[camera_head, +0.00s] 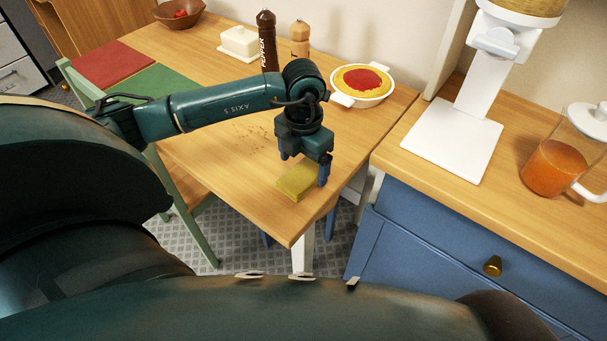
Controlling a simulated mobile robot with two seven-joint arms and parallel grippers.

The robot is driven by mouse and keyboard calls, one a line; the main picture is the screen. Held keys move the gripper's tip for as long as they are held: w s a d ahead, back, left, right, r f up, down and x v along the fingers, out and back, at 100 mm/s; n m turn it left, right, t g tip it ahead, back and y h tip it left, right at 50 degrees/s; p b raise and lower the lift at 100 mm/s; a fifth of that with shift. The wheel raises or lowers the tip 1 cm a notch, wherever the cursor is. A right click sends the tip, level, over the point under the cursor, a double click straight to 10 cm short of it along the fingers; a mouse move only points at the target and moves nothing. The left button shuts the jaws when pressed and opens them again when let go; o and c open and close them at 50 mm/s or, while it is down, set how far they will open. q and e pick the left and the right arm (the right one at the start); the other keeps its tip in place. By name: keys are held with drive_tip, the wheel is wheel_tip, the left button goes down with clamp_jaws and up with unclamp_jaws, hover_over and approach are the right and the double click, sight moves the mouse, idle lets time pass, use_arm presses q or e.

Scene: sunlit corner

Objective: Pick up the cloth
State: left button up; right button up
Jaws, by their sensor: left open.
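The cloth (297,182) is a small yellow folded block that lies on the wooden table (225,170) near its front right corner. My left gripper (303,168) points down right over the cloth. Its jaws are open, with one finger at the right side of the cloth and the other toward its back left. I cannot tell whether the fingers touch the cloth. My right gripper is not in view.
Dark crumbs lie on the table behind the cloth. A white dish with yellow and red food (361,84), a pepper mill (267,42), a lighter mill (300,40) and a butter dish (239,43) stand behind. A blue cabinet (430,235) adjoins at right.

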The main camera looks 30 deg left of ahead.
sight(303, 177)
use_arm(q)
wheel_tip(303, 177, down, 2)
drive_tip(key=shift+f, duration=0.2)
drive_tip(key=c, duration=1.1)
